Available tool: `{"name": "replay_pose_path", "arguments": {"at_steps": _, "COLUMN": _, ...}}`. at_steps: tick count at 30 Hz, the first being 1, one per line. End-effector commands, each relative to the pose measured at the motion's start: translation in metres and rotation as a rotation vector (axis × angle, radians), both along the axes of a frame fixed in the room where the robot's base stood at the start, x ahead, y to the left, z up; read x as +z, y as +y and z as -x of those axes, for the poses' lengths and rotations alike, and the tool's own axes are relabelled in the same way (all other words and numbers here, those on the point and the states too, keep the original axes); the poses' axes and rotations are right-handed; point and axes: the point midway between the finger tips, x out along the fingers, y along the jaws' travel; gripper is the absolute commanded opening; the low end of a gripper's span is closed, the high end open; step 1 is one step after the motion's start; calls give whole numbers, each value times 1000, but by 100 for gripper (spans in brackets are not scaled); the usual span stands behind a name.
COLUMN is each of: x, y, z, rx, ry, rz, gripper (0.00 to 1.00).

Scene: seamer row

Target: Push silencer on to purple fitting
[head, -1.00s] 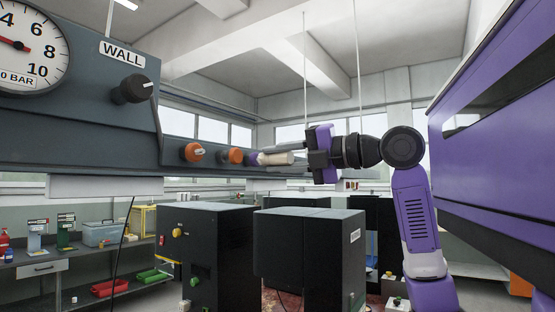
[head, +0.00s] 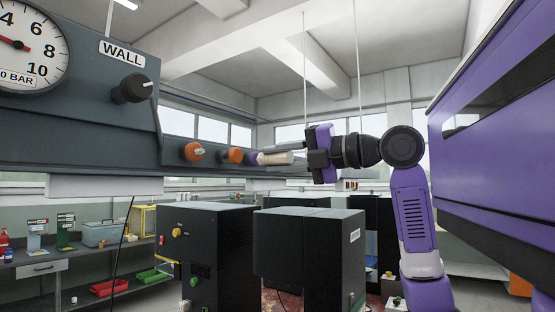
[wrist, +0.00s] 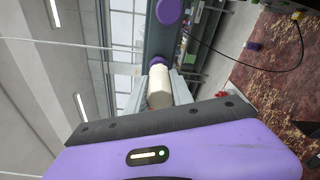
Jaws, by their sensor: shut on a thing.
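The silencer (head: 276,159) is a cream cylinder with a narrower grey end, lying roughly level. My gripper (head: 287,157) is shut on it, one finger on each side, and its left end points at the manifold. The purple fitting (head: 252,158) sticks out from the dark panel just beyond that end. In the wrist view the silencer (wrist: 159,88) lies between my fingers, in line with the purple fitting (wrist: 157,60). Their ends meet or nearly meet in the picture; I cannot tell how far one is on the other.
Two orange fittings (head: 193,152) (head: 231,155) and a black knob (head: 132,89) stick out along the dark panel (head: 60,110). A pressure gauge (head: 30,40) is at far left. Black cabinets (head: 310,240) stand below my arm. A purple machine body (head: 495,150) is at right.

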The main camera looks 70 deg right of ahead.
Motion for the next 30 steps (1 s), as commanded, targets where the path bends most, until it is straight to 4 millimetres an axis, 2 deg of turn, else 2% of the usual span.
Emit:
{"name": "replay_pose_path", "arguments": {"at_steps": 18, "x": 0, "y": -2, "z": -8, "rx": 1, "ry": -1, "rz": -1, "gripper": 0}}
{"name": "replay_pose_path", "arguments": {"at_steps": 19, "x": 0, "y": -2, "z": -8, "rx": 0, "ry": 0, "rz": -1, "gripper": 32}}
{"name": "replay_pose_path", "arguments": {"at_steps": 22, "x": 0, "y": -2, "z": -8, "rx": 0, "ry": 0, "rz": -1, "gripper": 51}}
{"name": "replay_pose_path", "arguments": {"at_steps": 30, "x": 0, "y": -2, "z": -7, "rx": 0, "ry": 0, "rz": -1, "gripper": 53}}
